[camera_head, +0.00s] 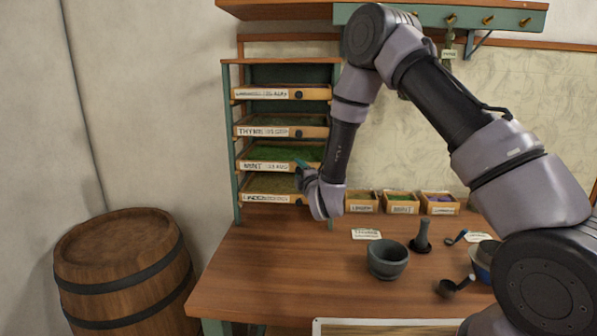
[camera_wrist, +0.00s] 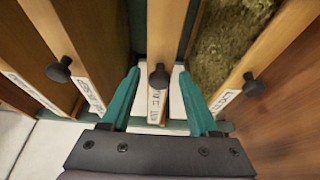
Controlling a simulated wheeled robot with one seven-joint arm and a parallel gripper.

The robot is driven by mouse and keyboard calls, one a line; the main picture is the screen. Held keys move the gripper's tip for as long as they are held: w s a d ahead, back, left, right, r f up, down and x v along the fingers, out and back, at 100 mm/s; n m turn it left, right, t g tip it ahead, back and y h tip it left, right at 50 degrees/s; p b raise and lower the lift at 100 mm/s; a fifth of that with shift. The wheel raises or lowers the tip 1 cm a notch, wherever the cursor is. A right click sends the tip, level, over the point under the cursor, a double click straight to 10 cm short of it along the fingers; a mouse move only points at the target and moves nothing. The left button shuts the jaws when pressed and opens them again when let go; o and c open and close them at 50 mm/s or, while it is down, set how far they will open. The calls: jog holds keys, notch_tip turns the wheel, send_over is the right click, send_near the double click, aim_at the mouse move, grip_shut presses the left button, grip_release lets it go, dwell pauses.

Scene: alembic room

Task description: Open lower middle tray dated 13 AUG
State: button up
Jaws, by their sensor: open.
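The wooden tray (camera_head: 250,166) labelled MINT, with a date that seems to read 13 AUG, is the third one down in the rack and holds green herb. My gripper (camera_head: 301,165) is at the right end of its front and hides its knob in the head view. In the wrist view, where the trays appear turned upright, the middle tray front (camera_wrist: 165,35) has a dark round knob (camera_wrist: 158,76). My gripper (camera_wrist: 160,88) is open, with one teal finger on each side of that knob. I cannot tell whether the fingers touch it.
The THYME tray (camera_head: 256,130) is above and another labelled tray (camera_head: 252,197) below, close to the fingers. On the table (camera_head: 260,265) stand a mortar (camera_head: 387,262), a pestle (camera_head: 422,236) and small herb boxes (camera_head: 401,203). A barrel (camera_head: 125,265) stands left.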

jog(key=shift+w+a, duration=0.15)
jog(key=shift+w, duration=0.25)
grip_shut()
dwell(1.2)
